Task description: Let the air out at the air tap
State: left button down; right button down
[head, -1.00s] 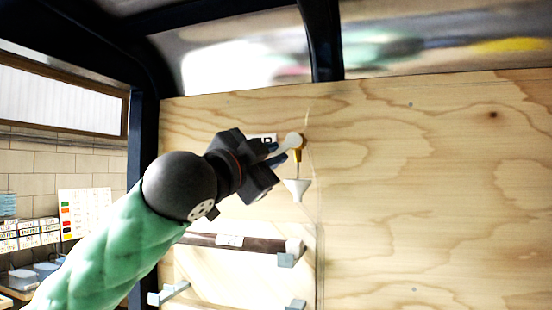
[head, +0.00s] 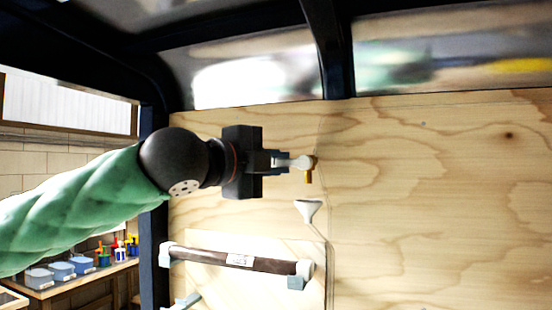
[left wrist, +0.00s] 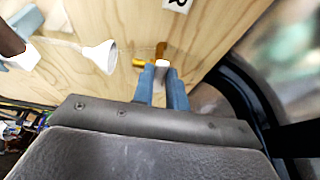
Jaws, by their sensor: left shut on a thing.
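The air tap is a small brass fitting (head: 309,175) with a pale lever (head: 302,161) on the plywood wall. My left gripper (head: 284,161) reaches it from the left and is shut on the pale lever. In the left wrist view the blue-grey fingers (left wrist: 164,80) close around the lever's pale end, with the brass tap (left wrist: 158,52) just beyond. A white funnel (head: 308,211) is fixed below the tap; it also shows in the left wrist view (left wrist: 100,57). My right gripper is not in view.
A dark brown filter tube (head: 215,257) with white end caps lies across grey brackets below. A dark frame post (head: 322,45) rises above the tap. The plywood (head: 440,200) to the right is clear. Blue bins (head: 62,270) stand on a bench at left.

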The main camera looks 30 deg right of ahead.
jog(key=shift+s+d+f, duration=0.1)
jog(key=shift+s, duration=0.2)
pick_arm(q)
jog(key=c, duration=1.4)
grip_release()
